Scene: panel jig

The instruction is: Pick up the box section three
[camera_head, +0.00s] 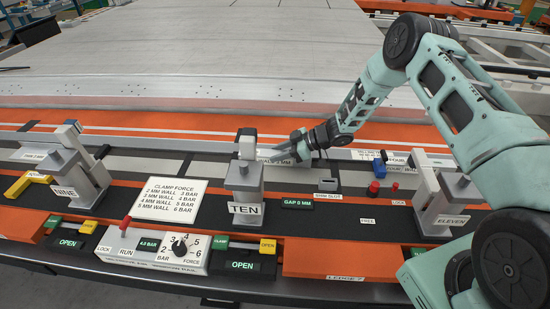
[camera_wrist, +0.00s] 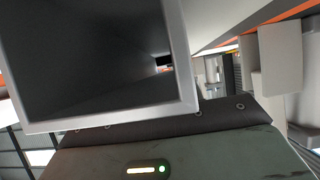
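A pale metal box section shows in the head view (camera_head: 272,154), low behind the clamp post marked TEN (camera_head: 243,180). Lettering on or beside it is too small to read surely, so I cannot confirm it is number three. My gripper (camera_head: 296,150) is at its right end, reaching in from the right. In the wrist view a hollow square metal section (camera_wrist: 188,60) fills the upper left, its open end facing the camera and its inside dark. It stands close above my gripper's body with the green light. The fingers are hidden, so the grip cannot be seen.
Clamp posts NINE (camera_head: 75,172) and ELEVEN (camera_head: 445,205) stand left and right. A clamp force card (camera_head: 170,200), a control box with a dial (camera_head: 155,248) and a red button (camera_head: 373,188) lie nearer. A wide pale panel (camera_head: 200,50) spreads behind the orange rail.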

